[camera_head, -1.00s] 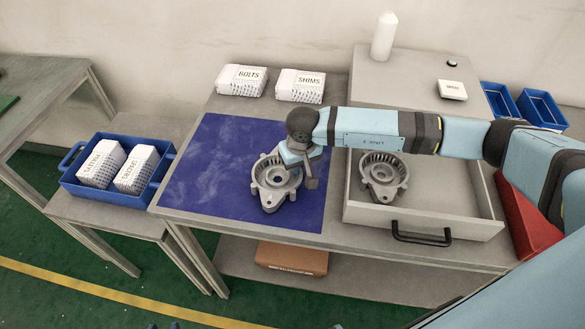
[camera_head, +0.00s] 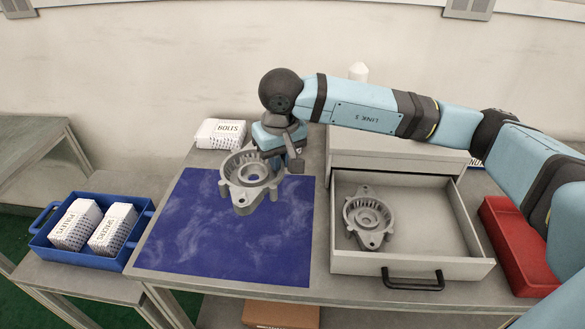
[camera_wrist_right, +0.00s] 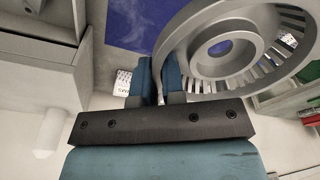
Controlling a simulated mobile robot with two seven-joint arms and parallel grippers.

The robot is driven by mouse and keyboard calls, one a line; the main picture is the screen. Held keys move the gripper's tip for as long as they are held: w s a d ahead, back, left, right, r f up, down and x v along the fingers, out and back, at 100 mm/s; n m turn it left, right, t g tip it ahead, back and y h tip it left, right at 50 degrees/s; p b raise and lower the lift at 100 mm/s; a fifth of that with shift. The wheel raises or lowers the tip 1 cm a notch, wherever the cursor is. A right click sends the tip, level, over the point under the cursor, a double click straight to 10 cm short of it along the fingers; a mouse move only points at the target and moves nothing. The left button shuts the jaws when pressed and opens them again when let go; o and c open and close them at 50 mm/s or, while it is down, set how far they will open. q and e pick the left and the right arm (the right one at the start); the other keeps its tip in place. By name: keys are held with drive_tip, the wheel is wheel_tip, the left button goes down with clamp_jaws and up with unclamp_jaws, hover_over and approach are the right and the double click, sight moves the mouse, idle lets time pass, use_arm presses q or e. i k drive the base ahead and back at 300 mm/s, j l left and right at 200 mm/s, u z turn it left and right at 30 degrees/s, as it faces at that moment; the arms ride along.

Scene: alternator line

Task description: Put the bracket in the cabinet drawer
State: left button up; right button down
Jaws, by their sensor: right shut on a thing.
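A grey metal bracket (camera_head: 250,178) with a round ribbed ring and lugs hangs above the blue mat (camera_head: 215,255). My right gripper (camera_head: 283,160) is shut on its rim; the right wrist view shows the fingers (camera_wrist_right: 158,80) at the edge of the bracket (camera_wrist_right: 235,45). The cabinet drawer (camera_head: 440,268) is pulled open to the right of the mat. A second, similar bracket (camera_head: 368,218) lies inside the drawer on its left side. My left gripper is not in view.
The right half of the drawer is free. The grey cabinet (camera_head: 400,158) stands behind it. A red bin (camera_head: 515,250) is at the right, a white bolts box (camera_head: 220,134) behind the mat, and a blue tote (camera_head: 140,225) with boxes at the left. The mat is bare.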

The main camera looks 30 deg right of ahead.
sight(417, 225)
drive_tip(key=k+l, duration=0.1)
drive_tip(key=l, duration=0.3)
drive_tip(key=k+l, duration=0.1)
drive_tip(key=l, duration=0.3)
drive_tip(key=k+l, duration=0.1)
drive_tip(key=l, duration=0.3)
drive_tip(key=k+l+u, duration=0.1)
drive_tip(key=l, duration=0.25)
drive_tip(key=k+l, duration=0.1)
drive_tip(key=l, duration=0.3)
